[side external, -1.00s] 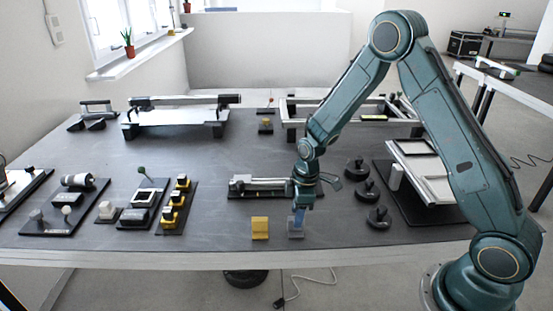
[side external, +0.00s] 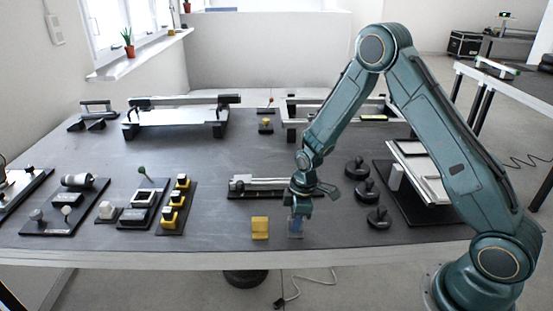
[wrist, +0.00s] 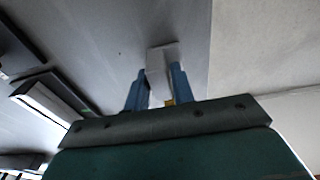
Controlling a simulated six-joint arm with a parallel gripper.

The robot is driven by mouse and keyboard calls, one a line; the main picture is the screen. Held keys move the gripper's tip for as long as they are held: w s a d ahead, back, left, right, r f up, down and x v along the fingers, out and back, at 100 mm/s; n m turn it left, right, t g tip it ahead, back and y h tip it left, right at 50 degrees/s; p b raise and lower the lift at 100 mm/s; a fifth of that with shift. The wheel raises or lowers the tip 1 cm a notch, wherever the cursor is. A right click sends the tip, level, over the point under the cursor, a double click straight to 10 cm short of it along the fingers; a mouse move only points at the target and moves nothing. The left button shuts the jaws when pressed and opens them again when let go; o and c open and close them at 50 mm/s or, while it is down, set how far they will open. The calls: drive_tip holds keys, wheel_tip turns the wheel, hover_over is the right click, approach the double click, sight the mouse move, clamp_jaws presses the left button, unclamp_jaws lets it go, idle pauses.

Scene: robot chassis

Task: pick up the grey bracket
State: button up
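The grey bracket (side external: 296,236) stands near the front edge of the table in the side view, mostly hidden by my gripper. In the wrist view its pale grey body (wrist: 162,58) lies between my two blue fingers. My gripper (side external: 296,228) points down over the bracket, and its fingers (wrist: 158,82) stand on either side of it. I cannot tell whether they press on it or leave a small gap. The bracket appears to rest on the table.
A yellow bracket (side external: 260,228) stands close to the left. A black plate with a metal slide (side external: 258,187) lies just behind. Several black knobs (side external: 367,190) stand to the right. The dark table (side external: 220,236) is bare to the front left.

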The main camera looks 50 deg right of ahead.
clamp_jaws()
drive_tip(key=shift+r, duration=0.1)
wheel_tip(320, 180, up, 20)
idle(0.7)
idle(0.5)
